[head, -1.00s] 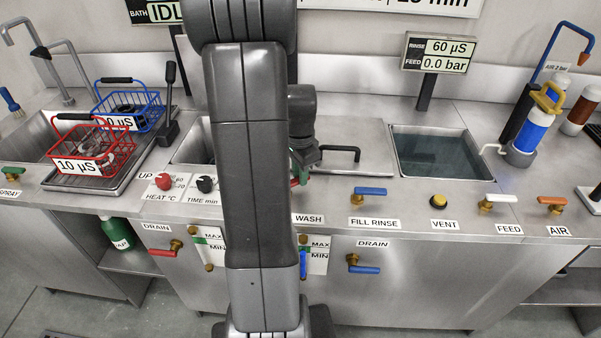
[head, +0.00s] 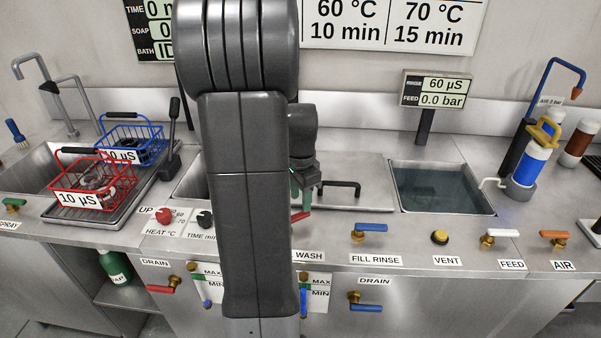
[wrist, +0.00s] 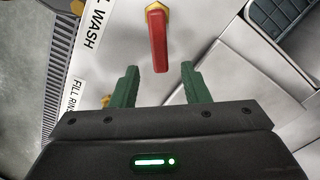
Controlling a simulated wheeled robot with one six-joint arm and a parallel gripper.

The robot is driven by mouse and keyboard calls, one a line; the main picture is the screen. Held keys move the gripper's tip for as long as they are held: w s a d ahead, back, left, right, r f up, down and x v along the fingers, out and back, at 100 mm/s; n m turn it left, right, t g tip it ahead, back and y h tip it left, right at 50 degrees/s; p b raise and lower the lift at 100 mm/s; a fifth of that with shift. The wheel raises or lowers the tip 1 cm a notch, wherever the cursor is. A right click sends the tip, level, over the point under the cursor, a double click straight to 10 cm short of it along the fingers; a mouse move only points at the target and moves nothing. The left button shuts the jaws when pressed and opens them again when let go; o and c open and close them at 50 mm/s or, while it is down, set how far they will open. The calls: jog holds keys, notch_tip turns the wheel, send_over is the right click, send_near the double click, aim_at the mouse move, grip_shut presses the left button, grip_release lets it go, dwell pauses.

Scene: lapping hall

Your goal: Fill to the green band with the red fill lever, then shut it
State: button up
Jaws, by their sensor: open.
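The red fill lever (wrist: 158,42) on its brass valve lies just ahead of my gripper (wrist: 158,72) in the wrist view, beside the FILL WASH label. Its free end points toward the gap between my two green fingers. The fingers are apart and hold nothing. In the head view the lever (head: 300,216) shows partly beside my arm, which hides much of my gripper. The left level gauge (head: 211,285) has MAX and MIN marks, a green band and a blue column low down. Part of this gauge is covered by my arm, and the exact level is unclear.
A blue FILL RINSE lever (head: 370,228) is right of the red one. A red drain lever (head: 161,289) and a blue drain lever (head: 364,307) are on the front panel. A black lid handle (head: 341,186) stands behind. Red (head: 92,196) and blue baskets (head: 128,148) are at left.

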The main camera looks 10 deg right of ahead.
aim_at(302, 213)
notch_tip(302, 213, up, 9)
jog(key=shift+p, duration=0.35)
jog(key=shift+r, duration=0.15)
dwell(6.3)
jog(key=f+p, duration=0.1)
jog(key=f, duration=0.8)
jog(key=f+p, duration=0.1)
jog(key=f, duration=0.4)
jog(key=shift+w+d+p, duration=0.1)
jog(key=shift+d+p, duration=0.25)
